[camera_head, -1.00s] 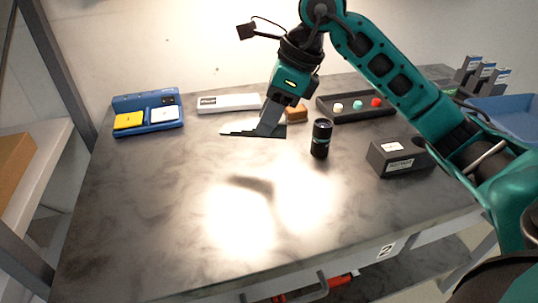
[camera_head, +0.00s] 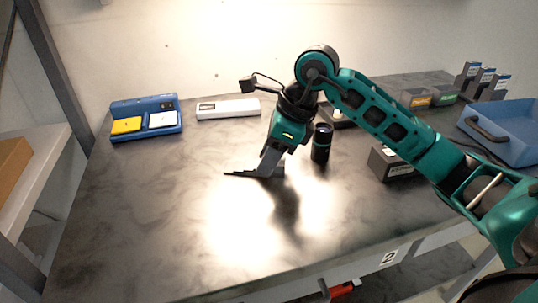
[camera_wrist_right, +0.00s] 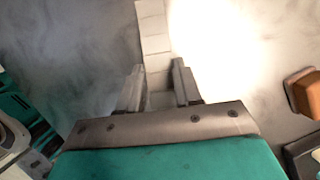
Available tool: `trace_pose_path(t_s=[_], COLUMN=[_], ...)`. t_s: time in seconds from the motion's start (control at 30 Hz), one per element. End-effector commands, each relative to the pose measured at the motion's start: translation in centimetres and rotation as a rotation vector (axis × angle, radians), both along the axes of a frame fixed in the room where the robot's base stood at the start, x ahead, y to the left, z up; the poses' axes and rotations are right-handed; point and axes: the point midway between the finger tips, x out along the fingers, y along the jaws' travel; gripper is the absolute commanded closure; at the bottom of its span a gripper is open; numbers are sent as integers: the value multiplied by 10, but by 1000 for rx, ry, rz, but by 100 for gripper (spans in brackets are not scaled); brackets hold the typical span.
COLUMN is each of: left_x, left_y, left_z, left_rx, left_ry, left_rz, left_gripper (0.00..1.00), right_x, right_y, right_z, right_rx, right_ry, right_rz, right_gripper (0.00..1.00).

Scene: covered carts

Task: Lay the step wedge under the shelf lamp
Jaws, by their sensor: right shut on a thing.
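My right gripper (camera_head: 271,166) is shut on the step wedge (camera_head: 245,173), a thin dark stepped strip that sticks out to the left of the fingers. In the right wrist view the step wedge (camera_wrist_right: 155,35) shows as a pale strip with cross lines between the two fingers of the right gripper (camera_wrist_right: 158,85). It is low over the table, at the back edge of the bright light pool (camera_head: 240,225); I cannot tell whether it touches the tabletop. The shelf lamp itself is not visible, only its light. My left gripper is not in view.
A black cylinder (camera_head: 321,147) stands close right of the gripper, with a black box (camera_head: 389,163) beyond. A blue case (camera_head: 146,118) and white device (camera_head: 228,109) lie at the back. A blue bin (camera_head: 512,128) is far right. The front left tabletop is clear.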

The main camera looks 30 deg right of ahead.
Motion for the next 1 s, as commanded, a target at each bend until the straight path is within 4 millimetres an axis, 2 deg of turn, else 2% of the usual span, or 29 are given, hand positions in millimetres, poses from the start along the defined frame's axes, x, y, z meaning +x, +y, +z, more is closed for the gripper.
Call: trace_pose_path(t_s=[0.03, 0.27, 0.5, 0.63, 0.77, 1.0], left_x=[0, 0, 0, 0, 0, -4], left_y=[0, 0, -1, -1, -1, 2], left_z=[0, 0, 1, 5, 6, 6], left_rx=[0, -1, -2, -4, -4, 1], left_ry=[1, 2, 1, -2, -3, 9], left_rz=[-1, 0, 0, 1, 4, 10], left_gripper=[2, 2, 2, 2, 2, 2], right_x=[0, 0, 0, -1, -5, -17], right_y=[0, 0, 0, -2, -9, -25], right_z=[-1, 0, 0, 8, 29, 78], right_rx=[0, 0, 0, -2, -4, -2], right_ry=[0, 0, 0, -1, -5, -4], right_rz=[0, 0, 0, -1, -1, -2], right_gripper=[63, 41, 41, 41, 41, 41])
